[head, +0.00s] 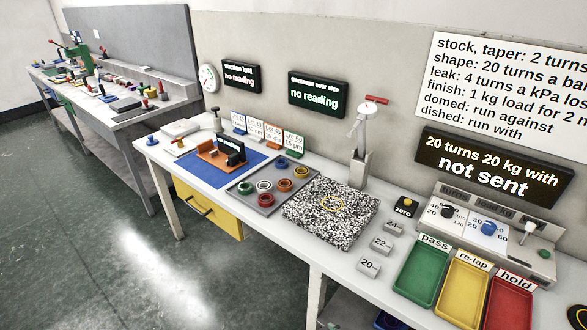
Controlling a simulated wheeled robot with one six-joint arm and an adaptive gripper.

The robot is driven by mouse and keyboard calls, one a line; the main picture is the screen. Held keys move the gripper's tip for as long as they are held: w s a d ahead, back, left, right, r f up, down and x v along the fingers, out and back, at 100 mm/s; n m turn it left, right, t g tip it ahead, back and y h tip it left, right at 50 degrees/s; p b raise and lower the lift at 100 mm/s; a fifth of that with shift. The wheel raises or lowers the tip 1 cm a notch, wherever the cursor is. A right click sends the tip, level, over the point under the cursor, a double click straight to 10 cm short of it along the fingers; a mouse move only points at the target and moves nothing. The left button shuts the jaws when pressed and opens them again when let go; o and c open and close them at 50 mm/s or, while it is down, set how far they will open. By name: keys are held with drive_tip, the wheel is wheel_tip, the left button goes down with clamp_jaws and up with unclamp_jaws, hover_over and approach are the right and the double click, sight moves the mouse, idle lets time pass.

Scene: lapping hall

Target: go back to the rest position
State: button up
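My gripper does not show in the head view, and neither does my arm. The white workbench (405,268) runs from the left middle to the lower right. On it a speckled black-and-white plate (312,228) carries a thin yellow ring mark. To its left a grey tray (240,196) holds several coloured rings. A blue mat (190,172) with an orange-and-black fixture (222,157) lies farther left.
Green (420,272), yellow (462,290) and red (506,304) trays stand at the bench's right front. A control box (480,232) and a lever stand (361,150) rise behind. A yellow drawer (208,208) hangs below. The floor (110,250) at left is clear.

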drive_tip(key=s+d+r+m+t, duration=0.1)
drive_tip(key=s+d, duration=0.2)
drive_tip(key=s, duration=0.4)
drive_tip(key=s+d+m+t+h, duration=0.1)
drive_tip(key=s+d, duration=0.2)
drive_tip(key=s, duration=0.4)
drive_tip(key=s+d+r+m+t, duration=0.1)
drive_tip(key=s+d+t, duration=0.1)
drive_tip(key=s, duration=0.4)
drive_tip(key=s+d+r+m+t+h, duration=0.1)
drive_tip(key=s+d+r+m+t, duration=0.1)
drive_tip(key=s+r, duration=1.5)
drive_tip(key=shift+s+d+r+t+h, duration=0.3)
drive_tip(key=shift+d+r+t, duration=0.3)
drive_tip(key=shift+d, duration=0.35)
